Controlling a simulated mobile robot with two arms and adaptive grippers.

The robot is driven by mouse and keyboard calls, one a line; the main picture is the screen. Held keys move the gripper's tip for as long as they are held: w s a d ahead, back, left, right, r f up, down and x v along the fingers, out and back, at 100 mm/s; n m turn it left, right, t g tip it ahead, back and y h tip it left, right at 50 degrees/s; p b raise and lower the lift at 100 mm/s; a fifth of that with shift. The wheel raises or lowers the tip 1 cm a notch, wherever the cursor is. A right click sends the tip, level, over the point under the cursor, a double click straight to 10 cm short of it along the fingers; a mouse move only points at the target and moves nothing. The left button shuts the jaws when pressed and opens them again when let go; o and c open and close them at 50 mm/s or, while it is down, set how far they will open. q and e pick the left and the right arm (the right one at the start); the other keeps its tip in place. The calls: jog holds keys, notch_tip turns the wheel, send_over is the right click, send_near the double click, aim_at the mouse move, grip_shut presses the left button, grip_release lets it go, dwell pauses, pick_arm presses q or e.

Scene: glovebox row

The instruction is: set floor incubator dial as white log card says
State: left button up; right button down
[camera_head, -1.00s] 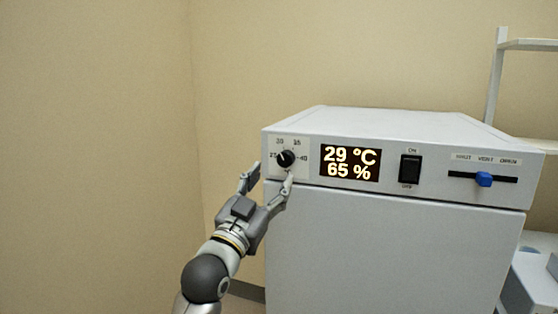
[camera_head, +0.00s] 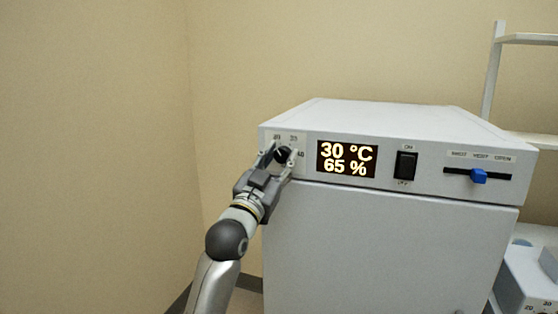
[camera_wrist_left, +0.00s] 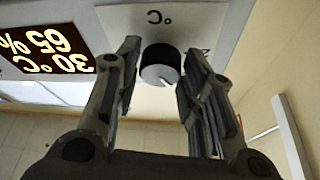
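The floor incubator (camera_head: 390,240) is a white box with a front control panel. Its black dial (camera_head: 283,154) sits at the panel's left end, with a printed scale around it, partly hidden by my fingers. The display (camera_head: 347,159) reads 30 °C and 65 %. My left gripper (camera_head: 279,155) is at the dial, one finger on each side. In the left wrist view the round dial (camera_wrist_left: 160,65) with its pale pointer line lies between the open fingertips (camera_wrist_left: 161,58), with small gaps visible. My right gripper and a white log card are not in view.
Right of the display are a black rocker switch (camera_head: 405,165) and a blue vent slider (camera_head: 479,176). A white shelf rack (camera_head: 492,75) stands behind at right. Another device (camera_head: 530,280) is at lower right. The wall at left is bare.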

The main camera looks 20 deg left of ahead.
pick_arm(q)
jog(key=c, duration=0.5)
jog(key=shift+m, duration=0.5)
jog(key=m+p, duration=0.1)
jog(key=m+g+h+p, duration=0.1)
jog(key=m, duration=0.1)
jog(key=m+h+p, duration=0.1)
jog(key=shift+a+r+m, duration=0.15)
jog(key=shift+r+m, duration=0.1)
jog(key=shift+m, duration=0.15)
jog(key=m+g+h+p, duration=0.1)
jog(key=m+p, duration=0.2)
jog(key=m+g+h+p, duration=0.1)
jog(key=m+p, duration=0.3)
jog(key=shift+a+r+g, duration=0.1)
jog(key=shift+r+g, duration=0.1)
jog(key=shift+g, duration=0.2)
jog(key=shift+f+m+g+h+p, duration=0.2)
jog(key=shift+m+g+h+p, duration=0.15)
jog(key=shift+m+p, duration=0.9)
jog(key=o, duration=1)
